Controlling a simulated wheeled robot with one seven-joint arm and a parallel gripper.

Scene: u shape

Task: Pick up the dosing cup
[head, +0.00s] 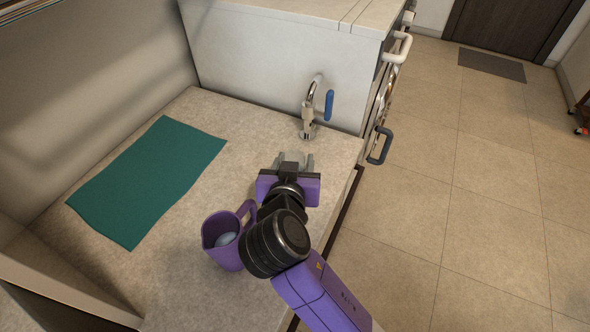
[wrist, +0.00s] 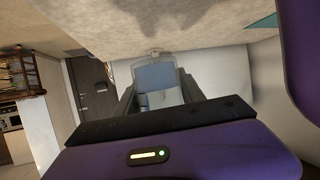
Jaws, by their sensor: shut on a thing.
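My gripper (head: 295,160) is above the countertop near its right edge, in front of the tap. Its two grey fingers point away toward the tap. In the wrist view, a small, pale blue, see-through dosing cup (wrist: 157,78) sits between the fingers, and my gripper (wrist: 158,94) is shut on it. In the head view the cup is too small and too covered by the fingers and wrist to make out clearly.
A purple jug (head: 222,240) with something pale inside stands close to the left of my wrist. A teal cloth (head: 150,180) lies on the left of the countertop (head: 190,270). A tap (head: 309,118) with a blue lever stands beyond my gripper, before a white block (head: 270,60).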

